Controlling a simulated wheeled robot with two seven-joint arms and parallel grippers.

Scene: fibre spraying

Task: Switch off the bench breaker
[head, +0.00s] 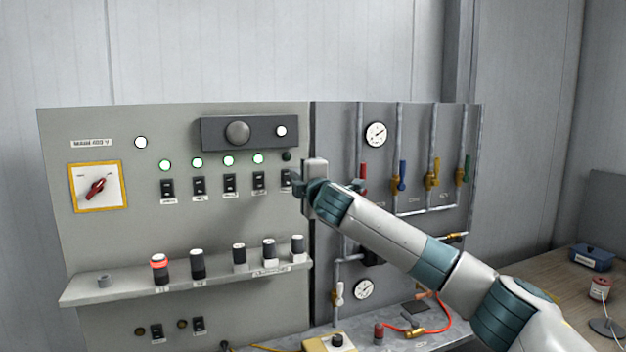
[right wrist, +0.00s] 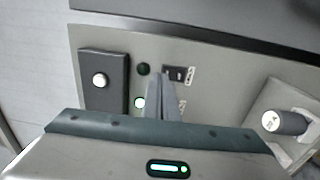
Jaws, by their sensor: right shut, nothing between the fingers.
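A row of several small black breakers sits on the beige panel (head: 90,235) in the head view. The labels under them are too small to read, so I cannot tell which is the bench breaker. The rightmost breaker (head: 287,178) is partly beside my right gripper (head: 299,186); the lamp above it (head: 286,156) is dark. The other breakers, such as the one left of it (head: 259,180), have green-lit lamps. In the right wrist view, my right gripper (right wrist: 166,98) is shut and empty, its tips close to a breaker (right wrist: 179,74); contact cannot be told. My left gripper is not in view.
A shelf (head: 90,293) with several capped cylinders juts out below the breakers. A red rotary switch (head: 96,187) is at left. A dark box with a knob (head: 238,132) is above. Pipes, coloured valves and a gauge (head: 376,134) are on the grey panel at right.

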